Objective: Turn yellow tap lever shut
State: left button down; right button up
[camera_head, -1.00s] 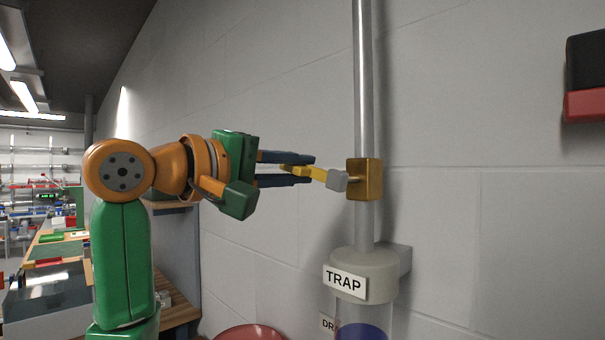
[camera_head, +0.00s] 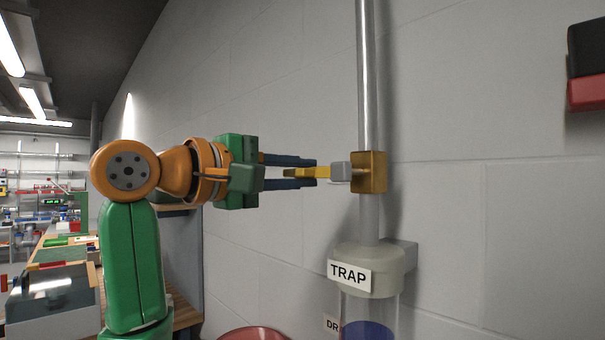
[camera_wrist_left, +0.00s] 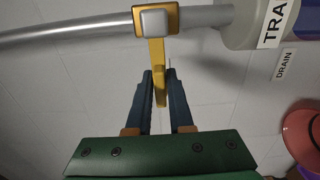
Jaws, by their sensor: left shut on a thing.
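The yellow tap lever (camera_head: 314,172) points left from a grey hub (camera_head: 341,171) on a brass valve block (camera_head: 371,172) on the vertical metal pipe. In the head view the lever lies about level, across the pipe. My left gripper (camera_head: 314,172) has its dark blue fingers shut on the lever's outer part, one above and one below. In the left wrist view the lever (camera_wrist_left: 157,60) runs from the block down between the fingertips (camera_wrist_left: 159,78). My right gripper is in neither view.
Below the valve a clear trap cylinder with a grey cap (camera_head: 375,262) carries a TRAP label. A red rounded object (camera_head: 252,334) is at the bottom. A black and red box (camera_head: 588,65) hangs on the wall at right. A workbench (camera_head: 187,318) stands behind my left arm.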

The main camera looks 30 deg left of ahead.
pick_arm(q)
jog(key=c, duration=0.9)
grip_release()
jog(key=shift+s, duration=0.1)
jog(key=shift+s+a, duration=0.1)
jog(key=shift+a, duration=0.1)
jog(key=shift+s+f, duration=0.1)
jog(key=shift+s, duration=0.1)
jog(key=b+v, duration=0.2)
jog(key=v, duration=0.5)
jog(key=shift+w+b, duration=0.1)
jog(key=shift+b, duration=0.3)
jog(key=shift+w, duration=0.1)
